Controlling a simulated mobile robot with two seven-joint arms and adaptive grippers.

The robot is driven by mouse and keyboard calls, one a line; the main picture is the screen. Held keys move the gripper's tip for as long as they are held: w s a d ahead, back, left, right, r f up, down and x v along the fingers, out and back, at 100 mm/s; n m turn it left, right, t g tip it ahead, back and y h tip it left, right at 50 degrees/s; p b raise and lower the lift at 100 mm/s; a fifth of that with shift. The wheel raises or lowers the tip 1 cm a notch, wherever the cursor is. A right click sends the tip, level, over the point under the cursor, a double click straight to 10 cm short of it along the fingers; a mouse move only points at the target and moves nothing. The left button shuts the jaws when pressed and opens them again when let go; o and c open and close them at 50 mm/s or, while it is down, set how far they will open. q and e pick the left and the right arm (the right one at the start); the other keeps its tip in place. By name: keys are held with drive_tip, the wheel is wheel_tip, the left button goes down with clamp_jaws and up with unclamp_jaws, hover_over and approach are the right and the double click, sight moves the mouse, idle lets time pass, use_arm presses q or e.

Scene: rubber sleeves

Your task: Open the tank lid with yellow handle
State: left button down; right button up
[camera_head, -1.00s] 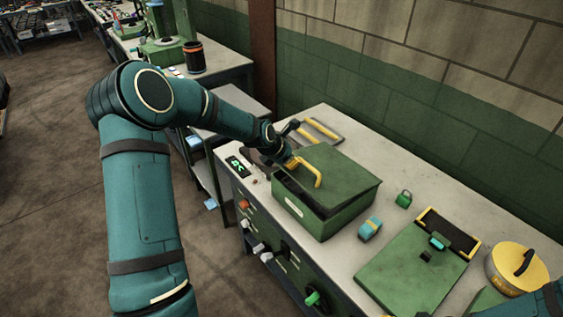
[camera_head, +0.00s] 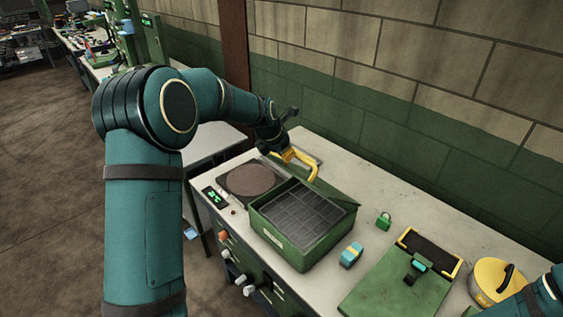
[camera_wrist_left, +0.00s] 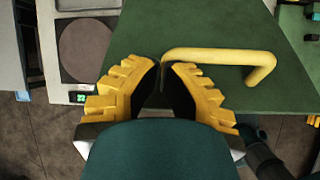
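The green tank (camera_head: 282,243) stands on the bench with its top uncovered, showing a dark gridded inside. Its green lid (camera_head: 338,195) is raised along the far right side and is seen nearly edge-on. The yellow handle (camera_head: 308,168) is on the lid; in the left wrist view the handle (camera_wrist_left: 225,55) crosses above the green lid (camera_wrist_left: 215,25). My left gripper (camera_head: 286,155) is at the handle's left end. In the wrist view its fingertips (camera_wrist_left: 160,70) nearly meet, with nothing clearly between them. My right gripper is out of view.
A round brown plate (camera_head: 250,180) is left of the tank. A brick wall (camera_head: 400,120) bounds the bench behind.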

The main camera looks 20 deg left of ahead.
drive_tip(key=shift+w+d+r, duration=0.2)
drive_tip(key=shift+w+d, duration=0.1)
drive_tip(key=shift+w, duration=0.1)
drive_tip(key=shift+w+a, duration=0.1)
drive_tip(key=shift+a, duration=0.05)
use_arm(q)
drive_tip(key=w+d+r, duration=0.3)
drive_tip(key=w+r, duration=0.2)
drive_tip(key=w, duration=0.3)
drive_tip(key=shift+w+d, duration=0.15)
drive_tip(key=shift+w, duration=0.05)
drive_tip(key=shift+s, duration=0.15)
